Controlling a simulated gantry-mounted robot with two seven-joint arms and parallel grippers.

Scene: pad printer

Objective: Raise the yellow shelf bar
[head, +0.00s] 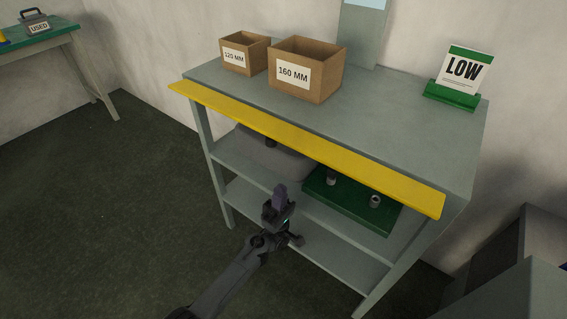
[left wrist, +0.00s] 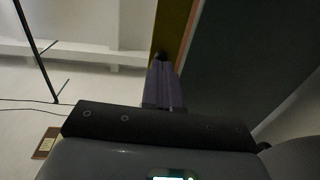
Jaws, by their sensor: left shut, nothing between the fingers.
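The yellow shelf bar (head: 318,150) is a long flat strip along the front edge of the grey shelf unit's top (head: 400,125). My left gripper (head: 280,191) is shut and empty. In the head view it shows just below the middle of the bar, in front of the open middle shelf, pointing up. In the left wrist view its purple fingers (left wrist: 160,84) point at a yellow-brown strip (left wrist: 172,28), which looks like the bar seen from below. I cannot tell whether the fingertips touch it. My right gripper is not in view.
On the top stand a 120 MM box (head: 236,65), a 160 MM box (head: 325,85) and a green stand with a LOW card (head: 463,72). Under the bar, the middle shelf holds a grey bin (head: 262,152) and a green tray (head: 345,200). Floor to the left is clear.

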